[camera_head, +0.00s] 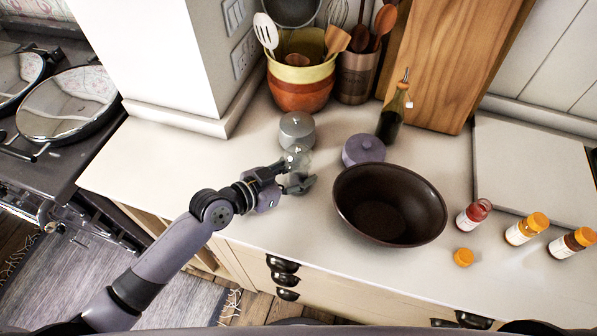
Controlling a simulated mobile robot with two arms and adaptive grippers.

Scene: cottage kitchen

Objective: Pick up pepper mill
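A small clear glass item (298,156), which looks like the pepper mill, stands on the counter in front of a silver lidded pot. My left gripper (298,180) reaches in from the left and is right at its lower part. The fingers overlap its base in the picture, so I cannot tell whether they grip it or only lie beside it. My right gripper is not in view.
The silver pot (297,130) and a purple lidded pot (363,150) stand close by. A dark bowl (389,204) is to the right. An oil bottle (392,115), a utensil crock (301,88) and spice jars (526,229) stand around. The counter's front left is clear.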

